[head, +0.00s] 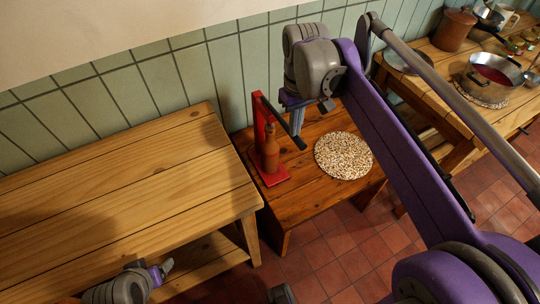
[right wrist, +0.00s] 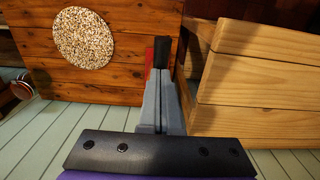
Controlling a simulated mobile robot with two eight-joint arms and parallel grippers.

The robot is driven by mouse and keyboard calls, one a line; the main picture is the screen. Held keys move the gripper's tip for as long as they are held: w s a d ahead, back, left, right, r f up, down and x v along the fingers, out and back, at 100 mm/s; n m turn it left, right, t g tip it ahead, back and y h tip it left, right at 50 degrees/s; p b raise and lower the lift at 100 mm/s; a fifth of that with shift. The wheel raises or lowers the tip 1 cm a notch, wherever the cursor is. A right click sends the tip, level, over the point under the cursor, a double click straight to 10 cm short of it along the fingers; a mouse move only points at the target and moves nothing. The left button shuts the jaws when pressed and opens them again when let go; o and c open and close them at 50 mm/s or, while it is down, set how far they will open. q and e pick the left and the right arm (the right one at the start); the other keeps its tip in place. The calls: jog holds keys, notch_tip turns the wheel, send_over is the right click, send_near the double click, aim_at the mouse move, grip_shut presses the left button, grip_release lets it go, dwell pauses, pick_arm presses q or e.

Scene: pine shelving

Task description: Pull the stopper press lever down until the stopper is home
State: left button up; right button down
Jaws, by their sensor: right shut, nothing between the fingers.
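The red stopper press (head: 260,118) stands on a low dark wooden table, with a brown bottle (head: 270,152) upright on its red base. Its lever (head: 280,115) slopes down to the right from the top of the post and ends in a black grip. The stopper is too small to tell. My right gripper (head: 298,128) is shut and empty, its fingers pointing down by the grip. In the right wrist view the black grip (right wrist: 162,50) shows just beyond the fingertips (right wrist: 158,82); I cannot tell whether they touch. My left gripper (head: 166,268) is low at the left, away from the press.
A round speckled mat (head: 343,155) lies on the same table, right of the press. A pale pine bench (head: 130,175) stands close on the left. At the right, another bench holds a pot of red liquid (head: 492,76) and a copper pot (head: 454,30). A tiled wall is behind.

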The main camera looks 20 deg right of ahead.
pick_arm(q)
jog(key=shift+f, duration=0.1)
pick_arm(e)
jog(key=shift+f, duration=0.25)
jog(key=shift+r, duration=0.15)
pick_arm(q)
jog(key=w+r+p, duration=0.3)
jog(key=r+p, duration=0.5)
jog(key=r, duration=0.2)
jog(key=shift+w+r+t, duration=0.25)
jog(key=shift+r+t, duration=0.05)
jog(key=shift+r, duration=0.1)
pick_arm(e)
notch_tip(320, 180, up, 13)
jog(key=w, duration=0.1)
pick_arm(q)
jog(key=shift+s, duration=0.15)
pick_arm(e)
jog(key=shift+s, duration=0.1)
dwell(0.5)
